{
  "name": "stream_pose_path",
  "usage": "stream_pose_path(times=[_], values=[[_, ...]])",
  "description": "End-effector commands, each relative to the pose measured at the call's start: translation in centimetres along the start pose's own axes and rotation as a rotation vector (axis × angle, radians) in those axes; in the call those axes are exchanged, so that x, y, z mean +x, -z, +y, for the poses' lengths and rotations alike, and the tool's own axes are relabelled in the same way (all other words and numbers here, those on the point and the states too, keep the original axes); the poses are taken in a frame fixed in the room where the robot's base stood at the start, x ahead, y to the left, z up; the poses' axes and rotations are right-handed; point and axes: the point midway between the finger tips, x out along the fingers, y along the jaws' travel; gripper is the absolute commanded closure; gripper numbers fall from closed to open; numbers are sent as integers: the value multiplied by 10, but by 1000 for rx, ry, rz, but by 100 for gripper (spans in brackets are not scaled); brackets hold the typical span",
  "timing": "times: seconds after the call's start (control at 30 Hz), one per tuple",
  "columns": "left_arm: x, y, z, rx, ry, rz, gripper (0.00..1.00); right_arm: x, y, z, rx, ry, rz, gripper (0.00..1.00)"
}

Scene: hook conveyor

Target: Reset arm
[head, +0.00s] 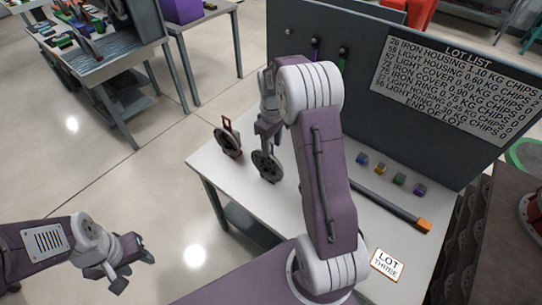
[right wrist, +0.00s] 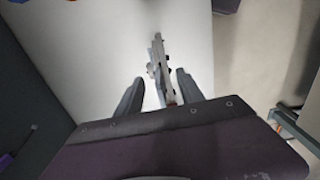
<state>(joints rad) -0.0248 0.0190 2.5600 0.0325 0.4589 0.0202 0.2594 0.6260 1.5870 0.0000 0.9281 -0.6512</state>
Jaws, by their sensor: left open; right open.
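My left gripper (head: 132,270) is at the lower left, open and empty, over the floor and away from the table. My right arm rises from the table's near side and bends over. Its gripper (head: 268,132) points down just above a dark round part (head: 267,166) on the white table. In the right wrist view the right gripper (right wrist: 158,92) is open. A thin grey part (right wrist: 158,58), seen edge-on, lies between its fingers with gaps at both sides. A second dark round part with a red-edged hanger (head: 228,142) stands to the left.
The white table (head: 226,187) also holds several small coloured blocks (head: 380,170), a dark bar with an orange end (head: 395,207) and a "LOT THREE" card (head: 387,264). A grey panel with a lot list (head: 455,85) stands behind.

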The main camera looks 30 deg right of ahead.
Motion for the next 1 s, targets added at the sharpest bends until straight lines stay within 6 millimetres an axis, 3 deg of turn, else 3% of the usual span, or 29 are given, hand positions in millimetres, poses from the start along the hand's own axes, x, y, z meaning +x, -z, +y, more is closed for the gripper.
stream_pose_path(times=[0.13,0.5,0.6,0.67,0.77,0.87,1.0], values=[[2,0,0,0,0,0,57,-19,0,0,0,0,1,55],[2,0,0,0,0,0,57,-24,1,-2,-5,0,0,55],[1,0,0,0,0,0,57,-40,12,-10,-38,-21,29,55],[2,0,0,0,0,0,57,-56,16,-27,-76,-33,48,55],[2,0,0,0,0,0,57,-65,-5,-75,-133,-23,44,55],[2,0,0,0,0,0,57,-59,-34,-116,-100,-17,51,55],[2,0,0,0,0,0,57,-34,-85,-160,47,-8,62,55]])
